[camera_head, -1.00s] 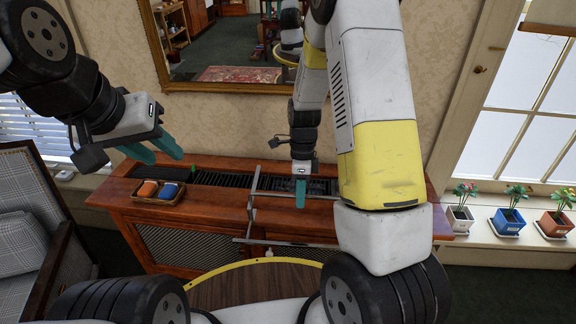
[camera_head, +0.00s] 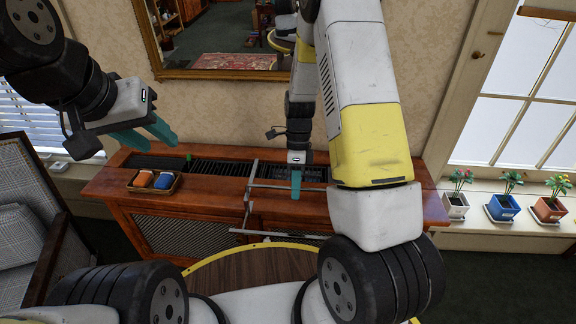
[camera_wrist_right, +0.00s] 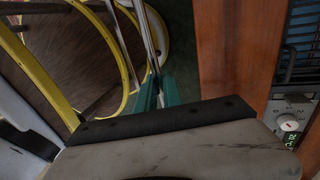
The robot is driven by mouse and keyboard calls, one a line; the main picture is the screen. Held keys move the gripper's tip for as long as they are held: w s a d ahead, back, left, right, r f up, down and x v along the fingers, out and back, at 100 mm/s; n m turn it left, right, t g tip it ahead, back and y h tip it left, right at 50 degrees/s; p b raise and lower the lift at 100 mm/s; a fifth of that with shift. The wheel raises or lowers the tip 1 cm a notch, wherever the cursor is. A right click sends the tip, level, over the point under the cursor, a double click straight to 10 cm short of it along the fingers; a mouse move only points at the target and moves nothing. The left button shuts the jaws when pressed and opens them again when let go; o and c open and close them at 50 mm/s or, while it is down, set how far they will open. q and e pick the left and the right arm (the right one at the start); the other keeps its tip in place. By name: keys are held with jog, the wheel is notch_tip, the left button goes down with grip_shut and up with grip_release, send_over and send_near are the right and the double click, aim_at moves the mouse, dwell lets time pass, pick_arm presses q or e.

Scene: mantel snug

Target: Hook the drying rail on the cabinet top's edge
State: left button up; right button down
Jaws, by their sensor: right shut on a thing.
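The drying rail (camera_head: 247,207) is a thin silver metal frame at the front edge of the wooden cabinet top (camera_head: 108,186). Its upper bars reach over the top and its lower bar hangs in front of the cabinet face. I cannot tell whether its hooks touch the edge. My right gripper (camera_head: 296,186) is shut on the rail above the cabinet top. In the right wrist view the rail's bars (camera_wrist_right: 149,42) run up from the teal fingers (camera_wrist_right: 158,93). My left gripper (camera_head: 150,134) is open and empty, with fingers apart, left of the rail and above the cabinet.
A small tray (camera_head: 135,187) with an orange and a blue item sits on the cabinet top, left of the rail. A dark grille (camera_head: 215,167) runs along the back. Potted flowers (camera_head: 503,206) line the right sill.

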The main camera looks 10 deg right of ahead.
jog(key=shift+f, duration=5.55)
jog(key=shift+w+d, duration=0.3)
jog(key=shift+w, duration=0.65)
jog(key=shift+w+d, duration=0.25)
jog(key=shift+w, duration=0.7)
jog(key=shift+w+d, duration=0.3)
jog(key=shift+w, duration=0.65)
jog(key=shift+f, duration=0.25)
jog(key=shift+w+f, duration=0.1)
jog(key=c, duration=1.4)
grip_release()
jog(key=v, duration=0.7)
jog(key=shift+r, duration=0.4)
jog(key=shift+w, duration=0.1)
